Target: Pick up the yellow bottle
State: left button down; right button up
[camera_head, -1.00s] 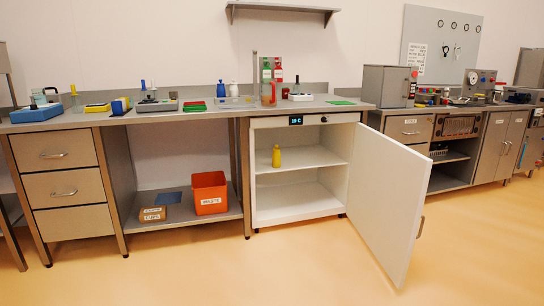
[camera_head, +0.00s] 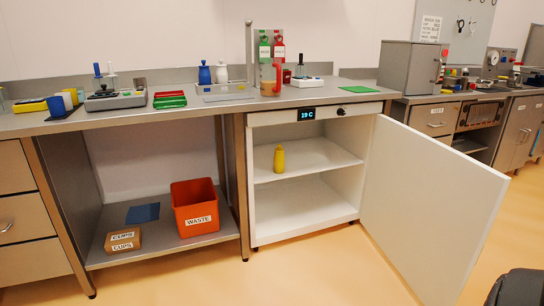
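The yellow bottle (camera_head: 279,158) stands upright on the middle shelf (camera_head: 310,163) of a white cabinet under the bench. The cabinet door (camera_head: 425,205) is swung wide open to the right, and the display above the opening reads about 19 C. Neither gripper shows in the head view. A dark rounded shape at the bottom right edge may be part of my own body.
An orange waste bin (camera_head: 196,208) and cardboard cups boxes (camera_head: 123,240) sit on a low shelf left of the cabinet. The open door's edge juts into the floor space. The floor in front of the cabinet (camera_head: 290,275) is clear.

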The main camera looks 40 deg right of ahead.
aim_at(279, 159)
jog(key=i+l, duration=1.1)
jog(key=l, duration=0.2)
jog(key=i+l, duration=0.15)
jog(key=l, duration=0.25)
jog(key=i+l, duration=0.2)
jog(key=l, duration=0.2)
